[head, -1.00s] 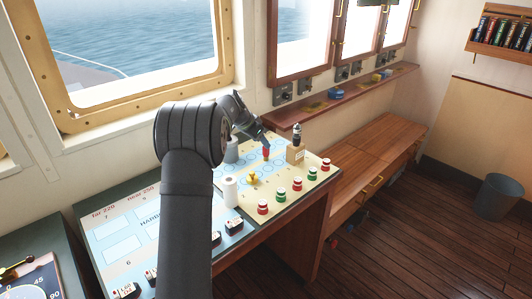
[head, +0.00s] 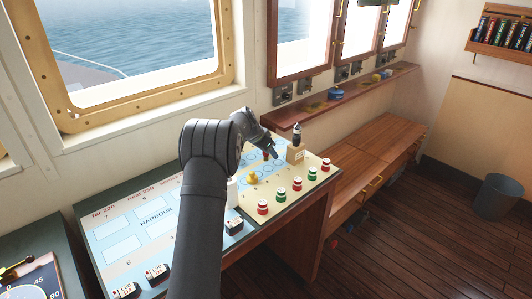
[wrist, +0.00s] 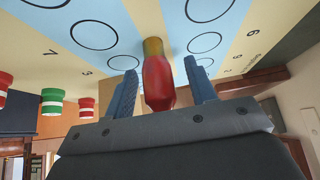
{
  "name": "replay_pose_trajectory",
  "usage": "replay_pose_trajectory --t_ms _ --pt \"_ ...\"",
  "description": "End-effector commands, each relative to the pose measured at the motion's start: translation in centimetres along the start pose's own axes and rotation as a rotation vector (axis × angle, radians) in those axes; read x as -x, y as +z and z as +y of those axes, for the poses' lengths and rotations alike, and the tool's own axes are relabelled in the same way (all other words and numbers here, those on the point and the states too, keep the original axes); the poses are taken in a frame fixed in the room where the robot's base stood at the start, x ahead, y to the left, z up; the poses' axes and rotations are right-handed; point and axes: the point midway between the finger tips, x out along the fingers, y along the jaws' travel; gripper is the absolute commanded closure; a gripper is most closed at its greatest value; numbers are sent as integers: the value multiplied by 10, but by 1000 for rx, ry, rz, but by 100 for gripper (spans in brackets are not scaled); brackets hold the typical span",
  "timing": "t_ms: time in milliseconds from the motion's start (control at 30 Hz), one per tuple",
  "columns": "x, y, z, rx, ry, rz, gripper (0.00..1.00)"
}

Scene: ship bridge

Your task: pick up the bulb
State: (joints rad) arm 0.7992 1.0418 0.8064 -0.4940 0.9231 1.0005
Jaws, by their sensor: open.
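The bulb (wrist: 158,85) is red with a yellowish end, and in the wrist view that end meets the pale panel. My gripper (wrist: 160,92) is open, with one blue-grey finger on each side of the bulb and a narrow gap showing on both sides. In the head view the bulb (head: 266,154) is a small red shape on the far part of the console, partly hidden by my gripper (head: 278,156).
A wooden block (head: 296,153) holding a dark upright item stands just right of my gripper. Several red and green knobs (head: 297,184) line the console's right edge. A yellow piece (head: 252,177) lies nearby. My arm hides part of a white cylinder (head: 232,191).

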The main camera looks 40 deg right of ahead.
Motion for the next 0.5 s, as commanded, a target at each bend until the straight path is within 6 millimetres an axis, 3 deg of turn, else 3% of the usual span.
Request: replay_pose_trajectory --t_ms 33,267,500 --pt "0 0 0 0 0 0 53" --pt "0 0 0 0 0 0 96" --pt "1 0 0 0 0 0 96"
